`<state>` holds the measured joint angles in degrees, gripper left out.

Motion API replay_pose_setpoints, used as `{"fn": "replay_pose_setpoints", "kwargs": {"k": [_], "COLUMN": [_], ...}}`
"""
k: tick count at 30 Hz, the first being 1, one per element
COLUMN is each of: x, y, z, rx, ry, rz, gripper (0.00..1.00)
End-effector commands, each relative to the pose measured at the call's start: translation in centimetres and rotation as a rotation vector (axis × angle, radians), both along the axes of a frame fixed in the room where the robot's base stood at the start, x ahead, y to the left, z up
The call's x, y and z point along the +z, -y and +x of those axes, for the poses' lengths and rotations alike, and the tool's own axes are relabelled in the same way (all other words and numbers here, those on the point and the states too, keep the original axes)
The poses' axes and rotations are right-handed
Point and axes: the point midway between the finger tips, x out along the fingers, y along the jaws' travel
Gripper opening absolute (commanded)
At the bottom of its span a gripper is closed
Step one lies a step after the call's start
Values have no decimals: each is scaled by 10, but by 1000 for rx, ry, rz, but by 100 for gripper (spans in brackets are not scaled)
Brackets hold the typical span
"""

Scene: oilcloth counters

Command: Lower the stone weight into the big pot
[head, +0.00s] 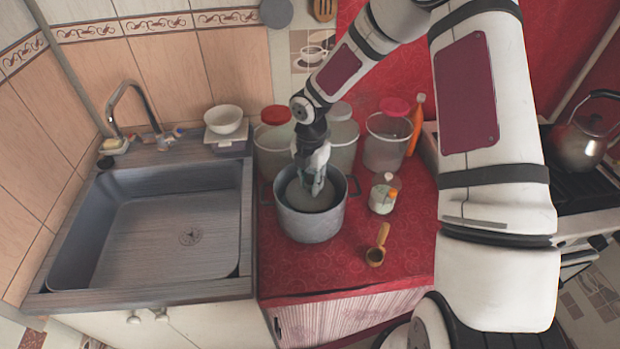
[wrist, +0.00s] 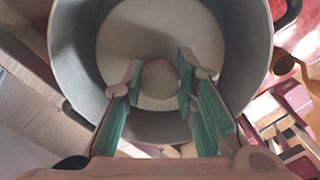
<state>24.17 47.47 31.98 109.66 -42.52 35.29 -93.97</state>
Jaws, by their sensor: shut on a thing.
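The big pot (head: 311,228) is a grey metal pot on the red counter, with dark handles. My gripper (head: 316,190) points down into its mouth. In the wrist view the pot's wall (wrist: 78,50) surrounds the fingers. A pale round stone weight (wrist: 160,78) sits between the fingertips, and my gripper is shut on it. Below it is a wide pale round surface (wrist: 165,30) inside the pot. I cannot tell whether the stone touches that surface. In the head view the fingers mostly hide the stone.
Clear containers with red lids (head: 387,140) stand behind the pot. A small jar (head: 383,195) and a wooden scoop (head: 377,245) are to its right. A sink (head: 160,230) is at left, with a white bowl (head: 223,119) on a scale behind. A kettle (head: 585,140) is at far right.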

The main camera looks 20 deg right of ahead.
Motion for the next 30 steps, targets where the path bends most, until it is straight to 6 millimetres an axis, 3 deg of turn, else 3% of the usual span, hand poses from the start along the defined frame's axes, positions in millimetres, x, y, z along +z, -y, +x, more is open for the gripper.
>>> {"fn": "replay_pose_setpoints", "kwargs": {"k": [30], "x": [-38], "y": [0], "z": [0], "rx": [0], "ry": [1], "rz": [-1], "gripper": [0]}}
